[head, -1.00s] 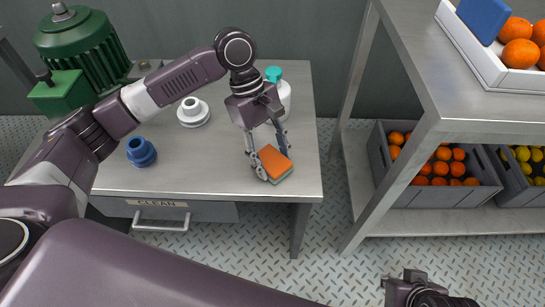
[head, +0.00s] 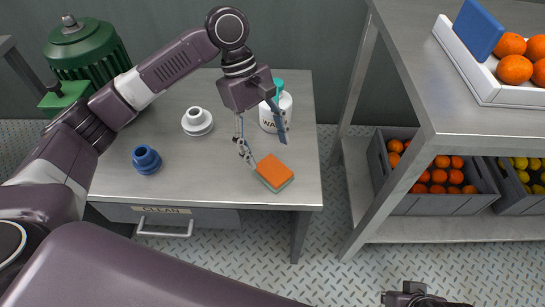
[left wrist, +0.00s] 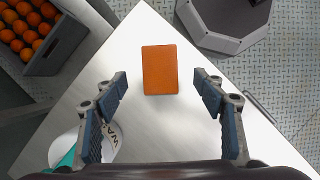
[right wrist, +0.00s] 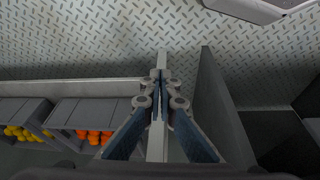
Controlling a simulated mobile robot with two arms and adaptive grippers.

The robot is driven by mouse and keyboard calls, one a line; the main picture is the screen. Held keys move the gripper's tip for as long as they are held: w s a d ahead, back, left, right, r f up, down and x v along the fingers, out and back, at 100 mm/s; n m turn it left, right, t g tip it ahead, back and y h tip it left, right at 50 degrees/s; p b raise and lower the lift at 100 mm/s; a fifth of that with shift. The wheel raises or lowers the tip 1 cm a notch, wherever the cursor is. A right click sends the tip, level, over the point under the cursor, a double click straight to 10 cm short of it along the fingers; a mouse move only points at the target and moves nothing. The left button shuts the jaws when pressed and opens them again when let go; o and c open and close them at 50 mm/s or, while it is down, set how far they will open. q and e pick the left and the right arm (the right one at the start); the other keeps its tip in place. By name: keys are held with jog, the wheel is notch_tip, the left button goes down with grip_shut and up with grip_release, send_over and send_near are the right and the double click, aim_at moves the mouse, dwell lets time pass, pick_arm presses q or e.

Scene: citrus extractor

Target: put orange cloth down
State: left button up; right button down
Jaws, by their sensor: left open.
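The orange cloth (head: 274,171) looks like a thick block with an orange top and a green lower layer. It rests flat on the metal table (head: 220,165) near its front right corner. It also shows in the left wrist view (left wrist: 159,69), between and beyond the fingertips. My left gripper (head: 262,140) is open and empty above the table, behind the cloth and apart from it. In the left wrist view its fingers (left wrist: 162,88) are spread wide. My right gripper (right wrist: 160,75) has its fingertips together with nothing visible between them, over the floor away from the table.
A white bottle with a teal cap (head: 285,105) stands close behind my left gripper. A white round part (head: 197,122) and a blue one (head: 146,160) sit to the left, with a green motor (head: 88,50) behind. A shelf (head: 440,130) with fruit crates (head: 440,203) stands right.

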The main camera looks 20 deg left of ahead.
pick_arm(q)
jog(key=shift+p+v, duration=0.55)
jog(key=shift+v, duration=2.15)
pick_arm(e)
jog(key=x, duration=0.6)
jog(key=shift+s+f, duration=0.2)
jog(key=shift+s, duration=0.15)
jog(key=shift+s+a, duration=0.1)
